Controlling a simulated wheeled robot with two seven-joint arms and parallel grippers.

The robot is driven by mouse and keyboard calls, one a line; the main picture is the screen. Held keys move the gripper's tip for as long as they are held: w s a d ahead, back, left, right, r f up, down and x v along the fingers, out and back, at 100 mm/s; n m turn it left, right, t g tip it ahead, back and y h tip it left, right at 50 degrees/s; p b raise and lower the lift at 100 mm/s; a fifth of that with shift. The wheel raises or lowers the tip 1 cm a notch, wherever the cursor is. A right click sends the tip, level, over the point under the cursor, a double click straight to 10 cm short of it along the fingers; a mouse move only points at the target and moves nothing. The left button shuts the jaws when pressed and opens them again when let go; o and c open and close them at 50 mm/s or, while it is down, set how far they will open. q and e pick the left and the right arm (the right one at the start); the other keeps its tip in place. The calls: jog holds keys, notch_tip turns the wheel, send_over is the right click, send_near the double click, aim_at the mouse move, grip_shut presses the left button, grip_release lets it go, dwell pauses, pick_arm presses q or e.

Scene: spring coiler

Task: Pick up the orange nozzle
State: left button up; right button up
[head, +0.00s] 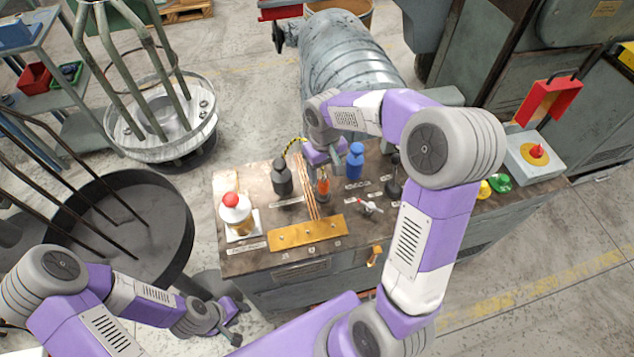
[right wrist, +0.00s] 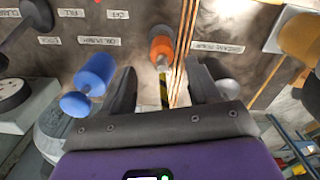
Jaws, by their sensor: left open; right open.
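The orange nozzle (head: 322,188) stands on the bench top, just below my right gripper (head: 334,160) in the head view. In the right wrist view the orange nozzle (right wrist: 161,48) shows between and beyond the two fingers of my right gripper (right wrist: 164,82). The fingers are open, with a visible gap on either side of it, and they hold nothing. My left gripper (head: 232,322) is low at the left of the bench, open and empty.
A blue piece (head: 355,160) stands close right of the nozzle. Copper rods (head: 306,190) run close on its left, with a dark bottle (head: 282,180) beyond.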

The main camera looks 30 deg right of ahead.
aim_at(324, 181)
jog(key=shift+s+f, duration=0.35)
jog(key=shift+f, duration=0.55)
notch_tip(324, 181, down, 5)
jog(key=shift+a+f+b, duration=0.1)
jog(key=shift+a+b, duration=0.05)
jog(key=shift+b, duration=1)
jog(key=shift+w, duration=0.1)
grip_shut()
